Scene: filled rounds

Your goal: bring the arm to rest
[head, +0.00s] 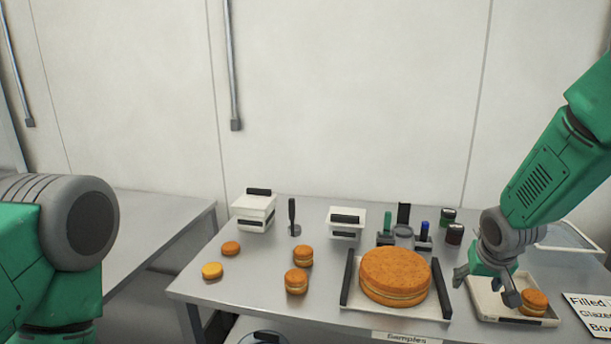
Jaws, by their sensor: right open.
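My right arm (553,175) comes in from the upper right, green with a grey wrist. Its gripper (487,287) points down over the left part of a pale tray (484,310) at the table's right, with its fingers apart. A small orange filled round (534,300) lies in that tray, right beside one finger, which partly overlaps it; I cannot tell whether they touch. My left arm (60,245) shows at the left edge as a green link and grey joint; its gripper is out of view.
A large filled round (394,274) sits on a tray with dark handles (346,285). Small rounds (297,281) stand at left. White boxes (254,210), a dark upright tool (293,217) and small jars (454,234) line the back. A sign (591,312) is at far right.

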